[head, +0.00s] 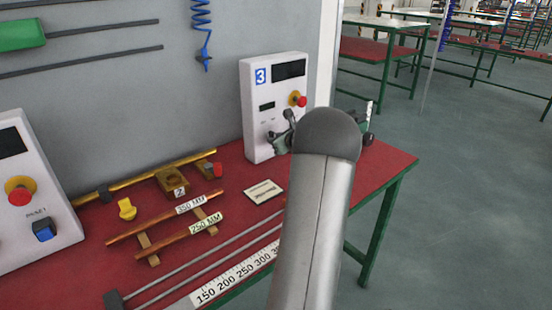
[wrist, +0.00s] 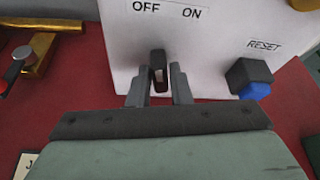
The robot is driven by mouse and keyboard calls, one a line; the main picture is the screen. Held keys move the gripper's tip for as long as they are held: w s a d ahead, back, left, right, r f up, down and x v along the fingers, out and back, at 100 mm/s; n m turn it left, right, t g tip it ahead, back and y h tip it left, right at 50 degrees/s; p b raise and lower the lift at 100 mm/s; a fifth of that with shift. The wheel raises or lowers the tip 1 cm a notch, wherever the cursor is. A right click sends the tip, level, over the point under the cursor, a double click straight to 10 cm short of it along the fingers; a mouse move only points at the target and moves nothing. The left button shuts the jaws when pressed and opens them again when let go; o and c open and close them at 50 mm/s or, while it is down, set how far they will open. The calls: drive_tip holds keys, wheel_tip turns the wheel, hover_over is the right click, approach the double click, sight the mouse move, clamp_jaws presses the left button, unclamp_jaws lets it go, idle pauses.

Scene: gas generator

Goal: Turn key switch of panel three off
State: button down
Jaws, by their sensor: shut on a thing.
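Panel three (head: 254,106) is a white box marked with a blue 3, standing on the red table in the head view. In the wrist view the white panel face (wrist: 215,45) fills the top, with OFF and ON printed on it. The dark key switch (wrist: 158,62) is below these labels, toward the OFF side. My gripper (wrist: 160,78) is shut on the key, one grey finger on each side. In the head view my gripper (head: 274,138) is at the panel's lower front, partly hidden by my arm. The key's exact angle is hard to tell.
A blue RESET button (wrist: 256,90) sits right of the key. A red knob on a yellow base (head: 298,100) is higher on the panel. A brass pipe (head: 150,176), copper pipes and a ruler (head: 235,276) lie on the red table. Another white panel (head: 35,195) stands left.

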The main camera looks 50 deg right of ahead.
drive_tip(key=f+n+h+b, duration=0.1)
drive_tip(key=b, duration=0.4)
drive_tip(key=shift+n+b, duration=0.4)
drive_tip(key=shift+r+h+b, duration=0.25)
drive_tip(key=shift+h+b, duration=0.15)
drive_tip(key=shift+b, duration=0.45)
drive_tip(key=shift+r+n, duration=0.1)
drive_tip(key=shift+n, duration=0.2)
drive_tip(key=c, duration=1.4)
unclamp_jaws()
drive_tip(key=shift+r, duration=0.1)
drive_tip(key=v, duration=1.7)
drive_tip(key=shift+s+r, duration=0.15)
drive_tip(key=shift+s, duration=0.05)
drive_tip(key=shift+a, duration=0.1)
